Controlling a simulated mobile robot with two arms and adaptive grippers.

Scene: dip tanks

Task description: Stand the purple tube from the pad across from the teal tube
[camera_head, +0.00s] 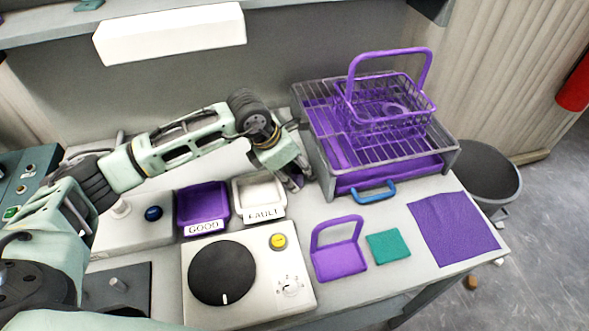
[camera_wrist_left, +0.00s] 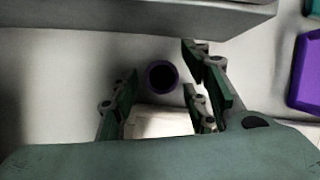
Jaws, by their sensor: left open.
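My left gripper (camera_head: 293,178) is low over the table, between the white FAULT tray and the grey tank; it also shows in the left wrist view (camera_wrist_left: 165,88). Its fingers are apart. In the left wrist view a dark purple round tube (camera_wrist_left: 161,77) is seen end-on as a ring, between the open fingers and seemingly untouched. In the head view the fingers largely hide that spot. A purple pad (camera_head: 455,228) lies flat at the table's right, and a teal pad (camera_head: 388,247) is left of it. I cannot make out a teal tube. My right gripper is not in view.
The grey tank (camera_head: 452,160) with a purple wire basket (camera_head: 385,107) stands behind. A purple GOOD tray (camera_head: 203,205), the FAULT tray (camera_head: 259,197), a dial device (camera_head: 250,275) and a purple handled piece (camera_head: 338,262) surround the gripper. Both pads look bare.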

